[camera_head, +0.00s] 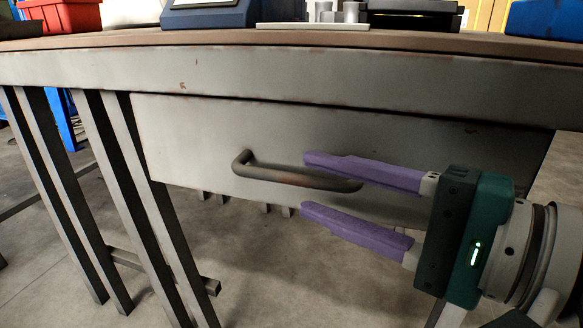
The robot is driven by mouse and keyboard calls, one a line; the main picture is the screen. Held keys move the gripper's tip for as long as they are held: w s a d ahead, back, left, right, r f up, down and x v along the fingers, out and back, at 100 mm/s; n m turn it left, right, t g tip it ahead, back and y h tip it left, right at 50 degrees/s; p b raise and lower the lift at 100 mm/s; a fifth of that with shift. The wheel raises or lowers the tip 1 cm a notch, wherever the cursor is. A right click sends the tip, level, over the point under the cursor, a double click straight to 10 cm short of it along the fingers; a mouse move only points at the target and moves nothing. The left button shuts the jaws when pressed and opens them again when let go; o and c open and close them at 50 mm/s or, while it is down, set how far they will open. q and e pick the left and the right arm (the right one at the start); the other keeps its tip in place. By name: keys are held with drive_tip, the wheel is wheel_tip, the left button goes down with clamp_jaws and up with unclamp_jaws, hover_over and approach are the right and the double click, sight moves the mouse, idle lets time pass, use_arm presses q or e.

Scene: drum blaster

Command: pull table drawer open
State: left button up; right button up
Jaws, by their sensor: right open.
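The table drawer (215,130) is a grey metal front set under the tabletop, and it looks closed, about flush with the frame. Its dark bar handle (285,175) runs across the middle of the front. My right gripper (303,184) comes in from the right with its two purple fingers apart, one above the other. My left gripper is not in view.
The tabletop edge (300,42) runs above the drawer. On it stand a blue device (210,17), a red bin (62,14), a blue bin (545,18) and a white plate with metal pieces. Metal legs (150,200) stand at left. Floor below the drawer is mostly open.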

sight(308, 184)
drive_tip(key=x, duration=0.4)
drive_tip(key=shift+w+a+b, duration=0.1)
drive_tip(key=shift+w+b, duration=0.05)
drive_tip(key=shift+b, duration=0.2)
clamp_jaws()
drive_tip(key=shift+f, duration=0.1)
idle(1.0)
